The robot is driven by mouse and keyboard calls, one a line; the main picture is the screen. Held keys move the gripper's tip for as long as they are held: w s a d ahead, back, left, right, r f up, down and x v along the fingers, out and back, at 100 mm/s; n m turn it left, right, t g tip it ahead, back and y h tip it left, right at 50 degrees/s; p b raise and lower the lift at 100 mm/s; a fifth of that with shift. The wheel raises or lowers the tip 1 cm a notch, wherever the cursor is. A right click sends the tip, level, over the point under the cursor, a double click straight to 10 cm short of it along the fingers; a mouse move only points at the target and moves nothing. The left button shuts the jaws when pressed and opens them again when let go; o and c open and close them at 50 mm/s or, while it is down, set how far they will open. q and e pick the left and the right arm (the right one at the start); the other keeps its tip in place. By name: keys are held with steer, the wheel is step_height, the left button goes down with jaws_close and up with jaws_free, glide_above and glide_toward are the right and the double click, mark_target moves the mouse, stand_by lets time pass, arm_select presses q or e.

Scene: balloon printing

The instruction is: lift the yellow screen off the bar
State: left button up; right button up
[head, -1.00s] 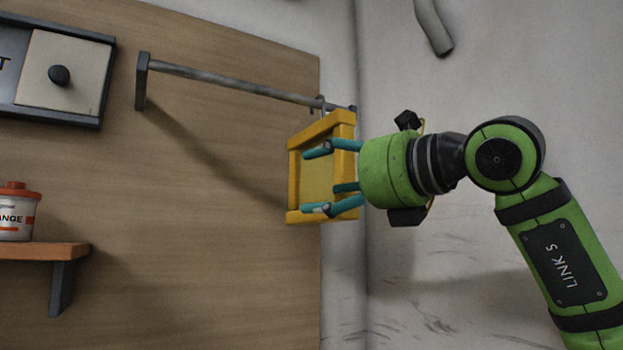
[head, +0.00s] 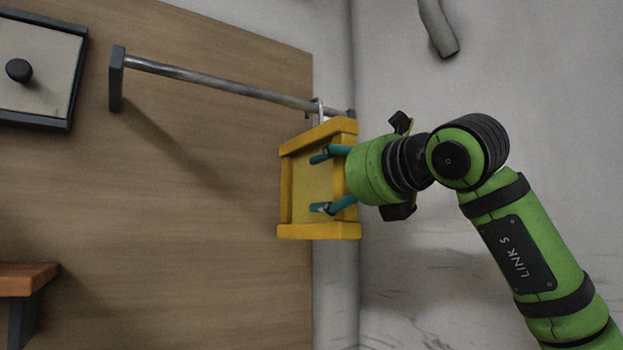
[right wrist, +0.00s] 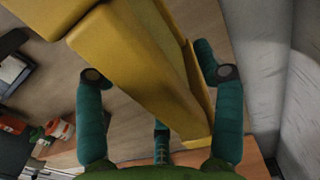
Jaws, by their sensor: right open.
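The yellow screen (head: 318,231), a square yellow frame around a duller panel, hangs by a small hook (head: 319,108) near the right end of the grey bar (head: 215,83). My right gripper (head: 316,183) is at the screen's right side, with its teal fingers reaching across the right frame edge in front of the panel. In the right wrist view, a yellow frame side (right wrist: 150,75) lies between the spread fingers (right wrist: 159,73), which look open. Whether any finger touches the frame is unclear. My left gripper is not in view.
The bar's dark bracket (head: 116,78) is on the wooden board (head: 170,200). A dark-framed panel with a black knob (head: 19,70) is at upper left, and a wooden shelf (head: 25,280) at lower left. A grey pipe (head: 436,25) is above my arm.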

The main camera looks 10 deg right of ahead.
mark_target(335, 158)
steer(key=shift+s+r, duration=0.1)
steer(key=shift+s, duration=0.15)
steer(key=shift+c, duration=1.2)
steer(key=shift+s+d+r, duration=0.1)
steer(key=shift+s+d, duration=0.1)
steer(key=shift+s, duration=0.05)
jaws_close()
steer(key=shift+w+a, duration=0.1)
steer(key=shift+w, duration=0.1)
steer(key=shift+r, duration=0.7)
step_height(335, 158, up, 2)
steer(key=shift+r, duration=0.1)
arm_select(q)
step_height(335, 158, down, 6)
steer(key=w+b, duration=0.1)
steer(key=b, duration=0.5)
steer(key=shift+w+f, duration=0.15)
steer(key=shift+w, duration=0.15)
arm_select(e)
steer(key=v, duration=1.8)
